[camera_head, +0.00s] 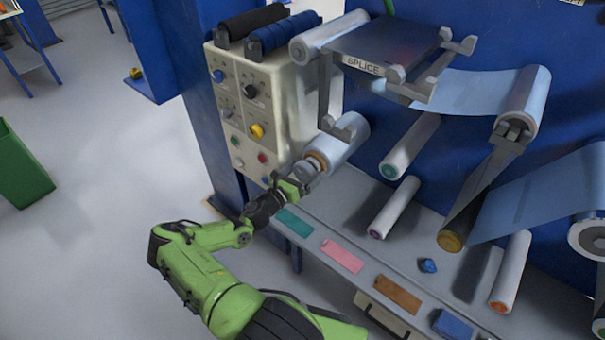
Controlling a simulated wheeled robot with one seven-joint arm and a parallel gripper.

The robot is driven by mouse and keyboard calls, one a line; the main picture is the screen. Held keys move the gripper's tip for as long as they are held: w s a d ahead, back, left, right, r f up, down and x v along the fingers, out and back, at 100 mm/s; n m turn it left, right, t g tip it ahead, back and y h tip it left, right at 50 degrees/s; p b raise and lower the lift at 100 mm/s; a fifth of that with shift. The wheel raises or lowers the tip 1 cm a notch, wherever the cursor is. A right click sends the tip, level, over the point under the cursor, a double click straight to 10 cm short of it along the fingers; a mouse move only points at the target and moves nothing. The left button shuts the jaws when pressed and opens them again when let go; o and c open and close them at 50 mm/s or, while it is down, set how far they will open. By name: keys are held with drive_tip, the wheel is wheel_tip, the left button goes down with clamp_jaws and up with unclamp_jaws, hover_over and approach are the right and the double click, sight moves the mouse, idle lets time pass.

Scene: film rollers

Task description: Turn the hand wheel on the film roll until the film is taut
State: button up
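The film roll (346,143) is a pale blue cylinder on a grey bracket, below the left end of the splice table. A hand wheel (307,168) sits at its near end, beside a copper-coloured ring. My gripper (298,182) is right at the hand wheel and partly covers it. I cannot tell whether its fingers are closed on the wheel or only beside it. The pale blue film (475,92) runs from the right of the splice table (385,48) to an upper right roller (532,98), sagging slightly. Whether film leaves the roll is unclear.
The control box (268,105) with knobs stands close left of my gripper. A grey bench (345,225) with coloured cards runs below. Spare rollers (411,147) stick out to the right. Open floor (110,220) lies left of my arm.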

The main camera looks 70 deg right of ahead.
drive_tip(key=v, duration=1.5)
drive_tip(key=shift+w+a+p, duration=0.25)
drive_tip(key=shift+a+p, duration=0.1)
drive_tip(key=shift+p, duration=0.1)
drive_tip(key=w+a+r+m+t+y, duration=0.35)
drive_tip(key=a+r+m+y, duration=0.3)
drive_tip(key=a, duration=0.45)
drive_tip(key=w+a+r+m+t+y, duration=0.2)
drive_tip(key=w+a+r+m+y, duration=0.4)
drive_tip(key=a, duration=0.4)
drive_tip(key=s+a+r+m+t+y, duration=0.3)
drive_tip(key=s+a+r+t, duration=0.4)
drive_tip(key=a+r, duration=0.8)
drive_tip(key=s+y, duration=0.1)
drive_tip(key=s, duration=0.2)
drive_tip(key=shift+r, duration=0.3)
